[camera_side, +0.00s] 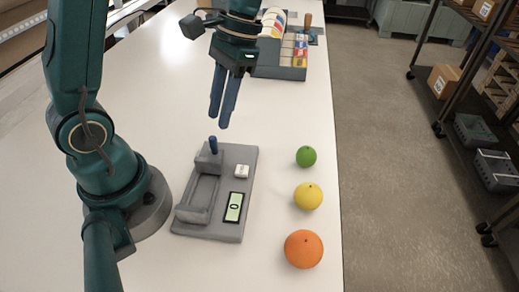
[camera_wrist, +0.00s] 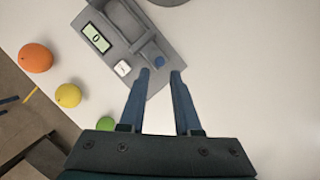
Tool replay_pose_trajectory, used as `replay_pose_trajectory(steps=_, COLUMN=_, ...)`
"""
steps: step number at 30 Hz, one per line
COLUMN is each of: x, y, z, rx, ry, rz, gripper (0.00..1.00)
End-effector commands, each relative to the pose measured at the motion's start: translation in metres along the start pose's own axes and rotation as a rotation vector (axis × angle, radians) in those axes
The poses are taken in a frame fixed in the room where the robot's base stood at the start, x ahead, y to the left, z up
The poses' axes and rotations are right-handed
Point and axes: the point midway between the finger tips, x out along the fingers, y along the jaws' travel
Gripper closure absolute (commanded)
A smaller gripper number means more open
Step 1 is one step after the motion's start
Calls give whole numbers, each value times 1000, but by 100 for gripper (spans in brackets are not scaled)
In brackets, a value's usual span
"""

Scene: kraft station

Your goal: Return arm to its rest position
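My gripper (camera_side: 223,108) hangs above the white table, pointing down, with nothing between its fingers. In the wrist view my gripper (camera_wrist: 161,72) shows its two blue fingers apart. Below it in the side view is a grey station (camera_side: 212,231) with an upright blue peg (camera_side: 213,145), a white button block (camera_side: 242,171) and a green display (camera_side: 234,207) reading 0. In the wrist view the blue peg (camera_wrist: 159,62) appears between and just beyond the fingertips. The fingers look clear of it in the side view.
A green fruit (camera_side: 306,156), a yellow fruit (camera_side: 308,196) and an orange (camera_side: 304,250) stand in a row right of the station, near the table's right edge. A grey organizer (camera_side: 282,72) with tape and colored items sits at the back. The table (camera_side: 150,105) is clear left of the gripper.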

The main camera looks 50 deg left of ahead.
Motion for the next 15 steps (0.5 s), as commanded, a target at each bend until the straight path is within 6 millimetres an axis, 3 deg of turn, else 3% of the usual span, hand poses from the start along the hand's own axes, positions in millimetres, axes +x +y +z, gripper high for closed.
replay_pose_trajectory(steps=6, x=-30, y=12, z=25, rx=29, ry=199, rz=-26, gripper=68)
replay_pose_trajectory(steps=15, x=-42, y=28, z=57, rx=46, ry=532, rz=-33, gripper=68)
